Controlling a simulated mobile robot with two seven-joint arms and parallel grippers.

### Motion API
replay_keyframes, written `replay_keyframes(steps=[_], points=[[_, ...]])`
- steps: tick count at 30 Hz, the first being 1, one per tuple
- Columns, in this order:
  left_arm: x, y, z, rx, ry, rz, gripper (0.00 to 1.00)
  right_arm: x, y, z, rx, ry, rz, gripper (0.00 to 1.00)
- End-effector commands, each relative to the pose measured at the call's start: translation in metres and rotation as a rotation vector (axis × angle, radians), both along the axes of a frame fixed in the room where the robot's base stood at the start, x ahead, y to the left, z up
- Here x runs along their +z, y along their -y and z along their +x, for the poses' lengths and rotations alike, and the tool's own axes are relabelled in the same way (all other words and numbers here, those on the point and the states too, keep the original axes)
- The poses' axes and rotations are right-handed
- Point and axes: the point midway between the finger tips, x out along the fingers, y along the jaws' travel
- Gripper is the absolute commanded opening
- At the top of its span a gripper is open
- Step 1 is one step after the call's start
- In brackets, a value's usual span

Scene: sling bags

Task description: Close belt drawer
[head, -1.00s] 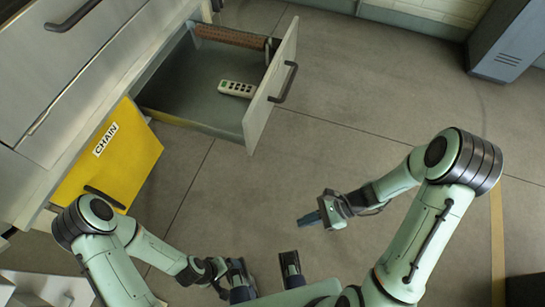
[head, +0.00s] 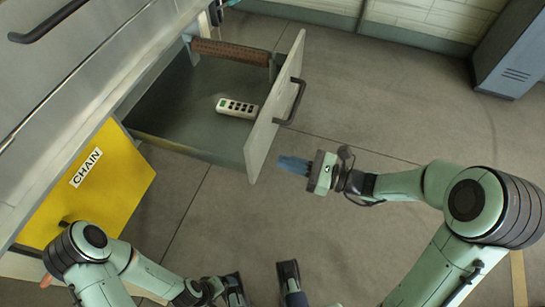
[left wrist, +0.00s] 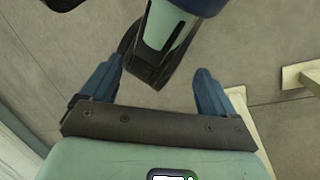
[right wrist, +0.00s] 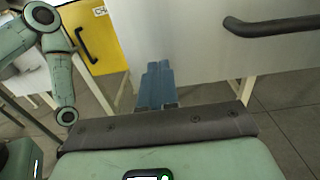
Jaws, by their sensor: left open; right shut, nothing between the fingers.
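The open drawer (head: 190,139) sticks out from the grey cabinet. A brown textured strip (head: 231,53) lies along its far side, and a white block with dark buttons or sockets (head: 237,107) lies on its floor. The drawer's light front panel (head: 271,118) has a dark bar handle (head: 293,102); in the right wrist view the handle (right wrist: 285,25) is at upper right. My right gripper (head: 290,165) is shut and empty, just outside the panel, below the handle in the head view. Its blue fingers (right wrist: 157,68) point toward the panel; contact cannot be told. My left gripper (left wrist: 158,75) is open and empty above the floor.
A yellow panel marked CHAIN (head: 95,185) hangs on the cabinet nearer to me, beside my left arm. A grey-blue locker (head: 515,50) stands at upper right. The floor (head: 390,110) right of the drawer is clear.

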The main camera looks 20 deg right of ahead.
Motion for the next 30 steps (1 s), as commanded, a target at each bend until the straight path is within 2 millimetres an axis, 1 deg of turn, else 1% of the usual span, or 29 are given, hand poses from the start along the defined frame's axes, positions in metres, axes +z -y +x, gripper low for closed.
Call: replay_keyframes(steps=[1,3,7,12,24,26,30], points=[[-0.003,-0.001,0.002,0.003,0.006,0.002,0.89,-0.001,-0.009,0.005,0.004,0.001,0.001,0.0],[-0.004,-0.002,0.005,0.005,0.013,0.006,0.89,-0.001,-0.018,0.011,0.003,0.0,0.0,0.0],[-0.007,-0.004,0.008,0.008,0.02,0.01,0.89,-0.001,-0.03,0.019,0.002,0.0,0.0,0.0],[-0.008,-0.004,0.009,0.011,0.025,0.011,0.89,0.0,-0.035,0.024,-0.001,-0.001,-0.001,0.0],[-0.008,-0.004,0.009,0.011,0.025,0.011,0.89,0.0,-0.037,0.025,0.0,0.0,-0.001,0.0],[-0.008,-0.004,0.009,0.011,0.025,0.012,0.89,0.0,-0.039,0.026,0.002,0.0,-0.001,0.0],[-0.01,-0.005,0.011,0.013,0.03,0.015,0.89,0.0,-0.052,0.034,0.004,0.001,-0.001,0.0]])
